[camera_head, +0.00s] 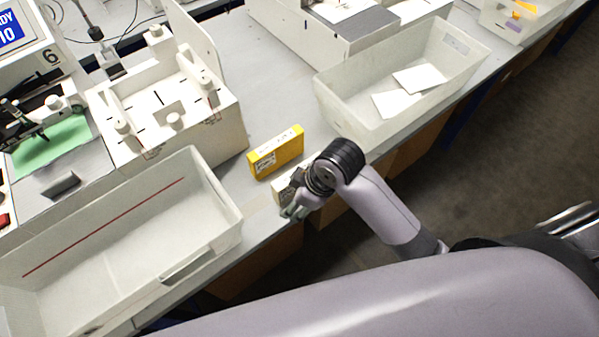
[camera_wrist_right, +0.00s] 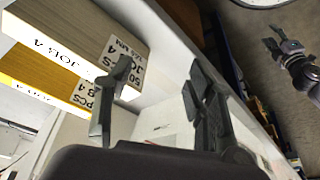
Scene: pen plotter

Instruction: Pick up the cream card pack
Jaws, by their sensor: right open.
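The cream card pack (camera_head: 279,187) stands on edge on the grey bench in the head view, partly hidden behind my right gripper (camera_head: 291,211). My right gripper (camera_wrist_right: 160,95) is open and empty there. Its left finger overlaps the labelled end of the pack; its right finger is off to the right. Whether they touch is unclear. My left gripper (camera_wrist_right: 276,43) shows small at the right wrist view's edge, its opening unclear.
A yellow card pack (camera_head: 275,152) stands beside the cream one, also in the right wrist view (camera_wrist_right: 38,72). A white fixture (camera_head: 215,140) stands behind. The bench edge is close.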

